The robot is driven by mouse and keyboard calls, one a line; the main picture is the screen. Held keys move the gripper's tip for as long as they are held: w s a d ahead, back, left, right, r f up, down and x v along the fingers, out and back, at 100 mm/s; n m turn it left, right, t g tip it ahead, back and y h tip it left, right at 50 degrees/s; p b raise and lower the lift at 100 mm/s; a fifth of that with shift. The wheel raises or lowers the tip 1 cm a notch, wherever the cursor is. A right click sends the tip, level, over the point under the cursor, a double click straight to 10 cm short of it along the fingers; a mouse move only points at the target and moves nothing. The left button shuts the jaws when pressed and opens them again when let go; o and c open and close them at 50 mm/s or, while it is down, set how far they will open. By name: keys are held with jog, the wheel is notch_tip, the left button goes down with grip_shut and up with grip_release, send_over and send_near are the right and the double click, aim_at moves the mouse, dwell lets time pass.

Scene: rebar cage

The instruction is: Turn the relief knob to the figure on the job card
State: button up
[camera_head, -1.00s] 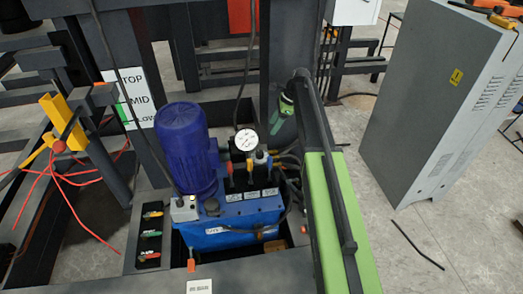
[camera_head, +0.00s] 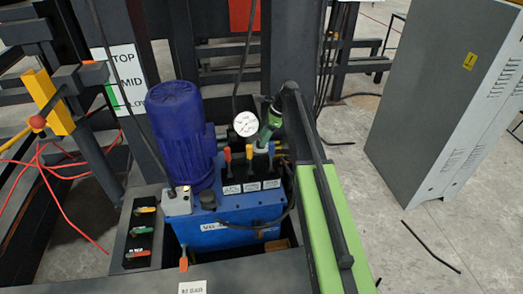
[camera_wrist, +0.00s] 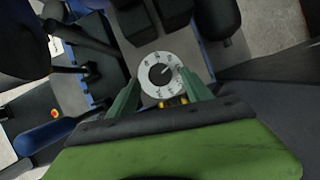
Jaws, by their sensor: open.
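The relief knob (camera_wrist: 158,75) shows in the wrist view as a black hub with a white pointer mark toward the upper right, on a white dial with figures around its rim. The figures are too small to read surely. My gripper (camera_wrist: 160,78) is open, one green finger on each side of the dial; I cannot tell whether they touch it. In the head view my gripper (camera_head: 266,136) is over the valve block and largely hides the knob. A small white card (camera_head: 193,288) lies at the front edge; its print is unreadable, and I cannot tell if it is the job card.
A white pressure gauge (camera_head: 246,124) stands close left of my gripper. A blue motor (camera_head: 180,135) stands left, and a grey cabinet (camera_head: 425,110) right. A tray of coloured tags (camera_head: 141,235) lies front left.

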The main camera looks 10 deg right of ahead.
jog(key=b+x, duration=0.1)
jog(key=x, duration=0.1)
jog(key=shift+a+f, duration=0.1)
jog(key=shift+f, duration=0.25)
jog(key=shift+r, duration=0.1)
grip_shut()
jog(key=shift+w+n+g, duration=0.25)
jog(key=shift+n+g, duration=0.05)
jog(key=shift+n, duration=0.5)
jog(key=shift+s+n+g, duration=0.1)
jog(key=shift+n+g, duration=0.4)
jog(key=shift+n, duration=0.7)
grip_release()
